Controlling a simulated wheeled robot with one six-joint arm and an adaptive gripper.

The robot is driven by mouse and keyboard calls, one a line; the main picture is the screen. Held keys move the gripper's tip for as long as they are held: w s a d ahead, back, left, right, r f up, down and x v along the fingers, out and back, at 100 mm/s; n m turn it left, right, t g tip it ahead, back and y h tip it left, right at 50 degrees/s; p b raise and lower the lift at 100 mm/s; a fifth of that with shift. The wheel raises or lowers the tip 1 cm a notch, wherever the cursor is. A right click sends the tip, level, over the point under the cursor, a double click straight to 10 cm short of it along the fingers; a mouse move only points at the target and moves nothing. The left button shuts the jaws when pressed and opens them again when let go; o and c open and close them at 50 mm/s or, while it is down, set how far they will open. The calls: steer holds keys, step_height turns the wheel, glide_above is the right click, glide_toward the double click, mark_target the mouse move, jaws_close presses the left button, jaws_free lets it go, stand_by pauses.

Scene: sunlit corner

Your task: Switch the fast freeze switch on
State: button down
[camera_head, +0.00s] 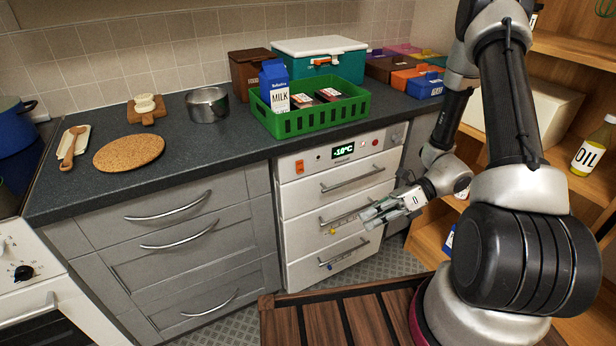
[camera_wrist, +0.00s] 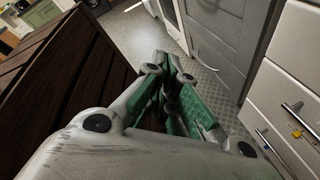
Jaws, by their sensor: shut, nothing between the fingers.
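A white freezer (camera_head: 296,205) with drawers is set under the dark counter. Its top panel has a lit display (camera_head: 343,150), an orange switch (camera_head: 299,166) at the left, a small red light or button (camera_head: 375,142) and a knob (camera_head: 396,138) at the right. I cannot read which control is the fast freeze switch or its position. My gripper (camera_head: 372,214) is shut and empty, in front of the drawers, below and right of the orange switch. In the wrist view, my gripper (camera_wrist: 176,62) points past the freezer drawers (camera_wrist: 287,75); the panel is out of that view.
A green crate (camera_head: 300,124) with a milk carton (camera_head: 274,88) stands on the counter above the freezer. Drawer handles (camera_head: 352,178) stick out from the freezer front. A slatted wooden platform (camera_head: 330,322) lies in front. Wooden shelves (camera_head: 570,150) stand at the right.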

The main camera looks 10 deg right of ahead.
steer(key=w+a+f+m+t+y, duration=0.1)
steer(key=w+a+m+t, duration=0.1)
steer(key=w+m+t, duration=0.7)
steer(key=w+m, duration=0.6)
steer(key=m, duration=0.3)
steer(key=shift+y, duration=0.4)
steer(key=shift+f, duration=0.1)
glide_toward(300, 167)
steer(key=s+a+f, duration=0.2)
steer(key=s+a, duration=0.2)
steer(key=a, duration=0.1)
steer(key=shift+w+a, duration=0.35)
steer(key=shift+w, duration=0.4)
steer(key=shift+w+a, duration=0.35)
steer(key=shift+w, duration=0.4)
steer(key=shift+w+a, duration=0.35)
steer(key=shift+w, duration=0.4)
steer(key=shift+f, duration=0.1)
